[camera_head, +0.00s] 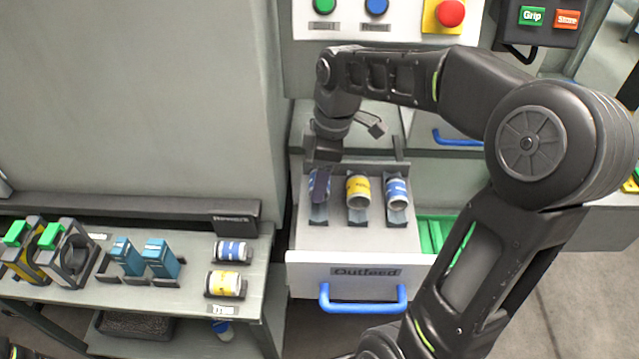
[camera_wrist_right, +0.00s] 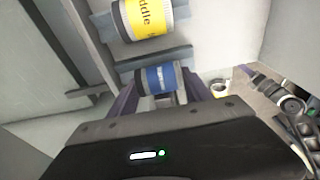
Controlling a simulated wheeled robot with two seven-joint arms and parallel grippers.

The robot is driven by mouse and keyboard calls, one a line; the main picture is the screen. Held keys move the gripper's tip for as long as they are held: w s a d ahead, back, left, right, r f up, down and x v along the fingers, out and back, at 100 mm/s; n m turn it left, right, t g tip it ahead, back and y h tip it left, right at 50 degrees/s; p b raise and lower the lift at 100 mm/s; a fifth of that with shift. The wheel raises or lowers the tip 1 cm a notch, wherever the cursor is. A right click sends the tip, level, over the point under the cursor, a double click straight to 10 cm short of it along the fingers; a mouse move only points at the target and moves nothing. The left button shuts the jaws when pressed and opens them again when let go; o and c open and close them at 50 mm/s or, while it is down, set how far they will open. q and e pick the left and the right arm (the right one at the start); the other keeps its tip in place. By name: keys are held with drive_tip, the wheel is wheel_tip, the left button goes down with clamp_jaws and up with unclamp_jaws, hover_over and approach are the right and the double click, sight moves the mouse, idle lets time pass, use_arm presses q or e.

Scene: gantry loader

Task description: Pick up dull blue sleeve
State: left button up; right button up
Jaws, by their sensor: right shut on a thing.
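My right gripper (camera_head: 319,180) reaches down over the leftmost holder on the outfeed drawer. It is shut on the dull blue sleeve (camera_wrist_right: 160,77), which shows between its two purple fingers in the right wrist view. In the head view the fingers partly cover this sleeve. It still appears to be at its holder; I cannot tell whether it is lifted. A yellow sleeve (camera_head: 358,191) lies in the middle holder and also shows in the right wrist view (camera_wrist_right: 146,17). A brighter blue sleeve (camera_head: 397,192) lies in the right holder. My left gripper is not in view.
The outfeed drawer (camera_head: 305,272) is pulled out, with a blue handle (camera_head: 362,306). A side table (camera_head: 190,302) on the left holds another blue sleeve (camera_head: 232,250), a yellow sleeve (camera_head: 226,284) and teal blocks (camera_head: 162,259). A button panel (camera_head: 400,25) stands behind my right arm.

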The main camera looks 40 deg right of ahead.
wheel_tip(320, 180, up, 8)
drive_tip(key=shift+f, duration=0.2)
idle(0.5)
